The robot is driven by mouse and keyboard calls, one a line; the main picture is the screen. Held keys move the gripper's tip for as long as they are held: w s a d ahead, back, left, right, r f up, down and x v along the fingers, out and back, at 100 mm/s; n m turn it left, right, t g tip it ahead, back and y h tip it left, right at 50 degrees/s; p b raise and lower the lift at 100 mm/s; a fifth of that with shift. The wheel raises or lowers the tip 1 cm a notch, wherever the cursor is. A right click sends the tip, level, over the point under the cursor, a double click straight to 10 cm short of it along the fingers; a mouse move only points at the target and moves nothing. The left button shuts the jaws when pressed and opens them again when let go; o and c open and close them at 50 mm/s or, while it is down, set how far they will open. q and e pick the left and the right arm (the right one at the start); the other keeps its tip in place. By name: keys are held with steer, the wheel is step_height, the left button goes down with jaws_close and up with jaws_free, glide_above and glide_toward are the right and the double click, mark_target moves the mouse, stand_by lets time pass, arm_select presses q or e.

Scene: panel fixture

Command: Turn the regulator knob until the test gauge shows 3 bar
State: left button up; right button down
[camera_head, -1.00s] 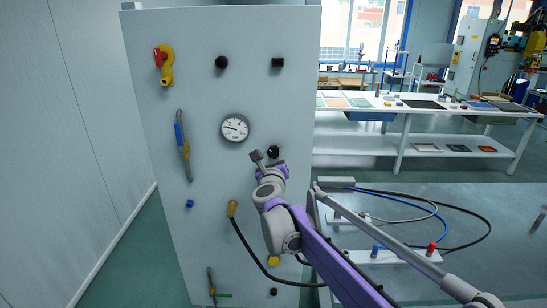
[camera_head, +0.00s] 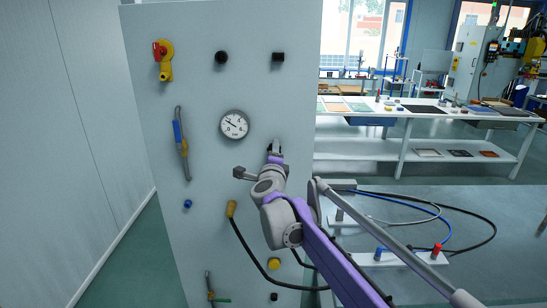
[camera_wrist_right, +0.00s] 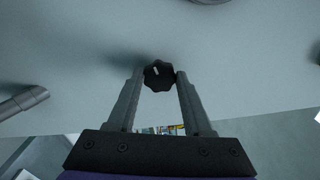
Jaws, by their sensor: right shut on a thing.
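The round white gauge (camera_head: 234,125) sits on the grey panel (camera_head: 225,95). Its thin needle points to the upper left; its figures are too small to read surely. My right gripper (camera_head: 274,148), on the purple and grey arm, is at the panel below and right of the gauge. In the right wrist view my right gripper (camera_wrist_right: 159,75) has one finger on each side of the black lobed regulator knob (camera_wrist_right: 158,75), shut on it. A white mark shows on the knob's face. In the head view my gripper largely hides the knob. My left gripper is out of view.
The panel also carries a yellow valve with a red part (camera_head: 163,60), two black knobs at the top, a blue-handled lever (camera_head: 181,143) and a yellow connector (camera_head: 231,208) with a black hose. A bench with coiled hoses (camera_head: 440,215) stands at the right.

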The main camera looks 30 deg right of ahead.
steer(key=n+b, duration=0.4)
steer(key=n, duration=0.9)
steer(key=n+b, duration=0.4)
steer(key=n, duration=0.9)
steer(key=shift+s+d+f, duration=0.1)
steer(key=shift+f, duration=0.05)
steer(key=shift+n, duration=0.4)
steer(key=shift+c, duration=1.5)
jaws_free()
steer(key=v, duration=1)
steer(key=shift+s+a+b, duration=0.3)
steer(key=shift+b, duration=0.1)
